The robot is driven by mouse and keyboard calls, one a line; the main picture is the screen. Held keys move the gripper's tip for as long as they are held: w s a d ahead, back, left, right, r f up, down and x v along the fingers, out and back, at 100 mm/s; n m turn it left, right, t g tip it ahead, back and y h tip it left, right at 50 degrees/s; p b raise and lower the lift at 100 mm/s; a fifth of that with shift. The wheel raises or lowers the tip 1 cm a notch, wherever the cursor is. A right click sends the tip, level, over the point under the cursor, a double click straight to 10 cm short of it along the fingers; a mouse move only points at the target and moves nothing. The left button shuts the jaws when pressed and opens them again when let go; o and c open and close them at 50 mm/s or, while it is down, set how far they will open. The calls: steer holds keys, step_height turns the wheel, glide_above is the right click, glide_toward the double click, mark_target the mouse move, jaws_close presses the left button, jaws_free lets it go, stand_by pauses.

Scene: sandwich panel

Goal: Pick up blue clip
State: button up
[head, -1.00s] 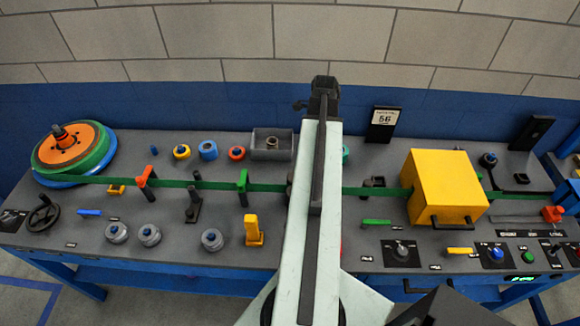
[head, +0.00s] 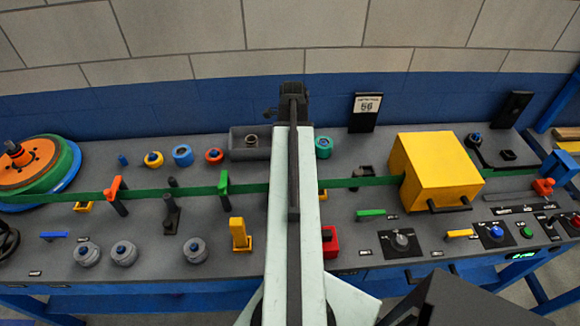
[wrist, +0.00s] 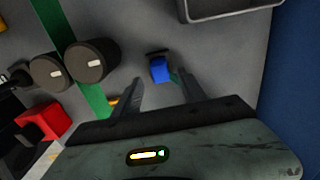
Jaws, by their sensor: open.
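A small blue clip (wrist: 160,68) shows in the wrist view, lying on the grey bench top with a dark part at its far end. My gripper (wrist: 162,80) is open and empty, with one finger on each side of the line to the clip. The clip lies at or just beyond the fingertips; I cannot tell its height gap. A bit of teal green shows beside the right finger. In the head view my arm covers the middle of the bench, and I cannot make out this clip or my fingers there.
A grey bin (head: 251,142) stands near the clip; its edge also shows in the wrist view (wrist: 225,10). A teal ring (head: 324,147) sits right of my arm. Dark rollers (wrist: 92,62), a green belt (head: 150,191), a red block (head: 330,243) and a yellow box (head: 432,170) are nearby.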

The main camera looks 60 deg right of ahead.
steer(key=f+b, duration=0.2)
steer(key=f, duration=0.1)
steer(key=f+b, duration=0.1)
steer(key=shift+w+f+b, duration=0.25)
steer(key=shift+f+b, duration=0.05)
steer(key=shift+r, duration=0.2)
jaws_close()
step_height(320, 180, up, 10)
steer(key=p, duration=1)
steer(key=shift+r+p, duration=0.5)
steer(key=shift+p, duration=0.2)
steer(key=shift+r, duration=0.1)
